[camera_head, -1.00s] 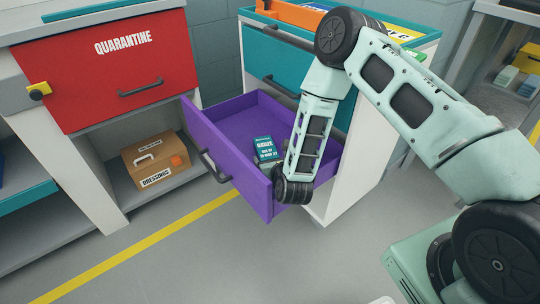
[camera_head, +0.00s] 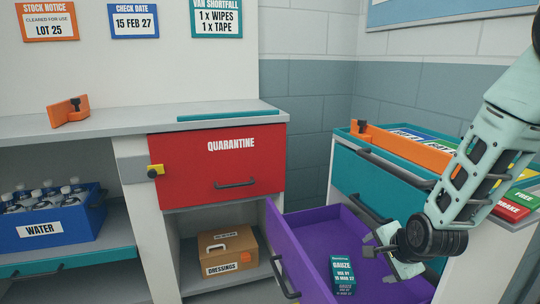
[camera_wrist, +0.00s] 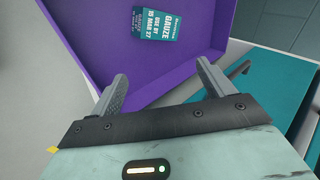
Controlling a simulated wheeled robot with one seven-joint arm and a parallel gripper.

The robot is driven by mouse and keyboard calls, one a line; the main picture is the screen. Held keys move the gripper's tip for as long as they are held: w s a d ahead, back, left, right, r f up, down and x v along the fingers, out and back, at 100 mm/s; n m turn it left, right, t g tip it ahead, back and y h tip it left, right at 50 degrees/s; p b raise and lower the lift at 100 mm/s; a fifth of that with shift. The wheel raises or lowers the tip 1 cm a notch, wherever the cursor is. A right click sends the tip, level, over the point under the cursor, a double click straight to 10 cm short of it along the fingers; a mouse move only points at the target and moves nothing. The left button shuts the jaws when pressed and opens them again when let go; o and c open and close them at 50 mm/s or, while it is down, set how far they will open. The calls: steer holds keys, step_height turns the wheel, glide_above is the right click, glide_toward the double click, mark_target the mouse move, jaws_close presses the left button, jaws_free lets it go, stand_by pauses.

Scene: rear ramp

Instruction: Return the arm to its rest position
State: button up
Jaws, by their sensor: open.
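My arm comes in from the right in the head view, and my gripper (camera_head: 372,250) hangs over the right side of the open purple drawer (camera_head: 300,248). In the wrist view the two fingers of my gripper (camera_wrist: 160,85) stand wide apart with nothing between them. A teal and white gauze box (camera_head: 343,275) lies inside the drawer, left of my gripper and apart from it. The gauze box also shows in the wrist view (camera_wrist: 156,24), beyond the fingertips, on the drawer floor.
The drawer juts from a white cabinet with teal drawers (camera_head: 385,180). To the left are a shut red quarantine drawer (camera_head: 215,165), a dressings box (camera_head: 228,250) on a shelf, and a blue water crate (camera_head: 50,232). An orange clamp-like piece (camera_head: 68,112) is on the counter.

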steer(key=s+d+r+n+g+h, duration=0.1)
steer(key=s+d+r+n+g, duration=0.15)
steer(key=s+r+n, duration=0.4)
steer(key=s+d+r+n+g, duration=0.2)
steer(key=s+d+r+n, duration=0.1)
steer(key=s+n, duration=0.6)
steer(key=s+a+r+n+g, duration=0.25)
steer(key=s+a+n, duration=0.35)
steer(key=s+a, duration=1)
step_height(320, 180, up, 25)
steer(key=w+a+p, duration=0.1)
steer(key=w+p, duration=0.1)
steer(key=p, duration=2.4)
steer(key=shift+a+y, duration=0.3)
steer(key=shift+a, duration=0.1)
steer(key=shift+w, duration=0.1)
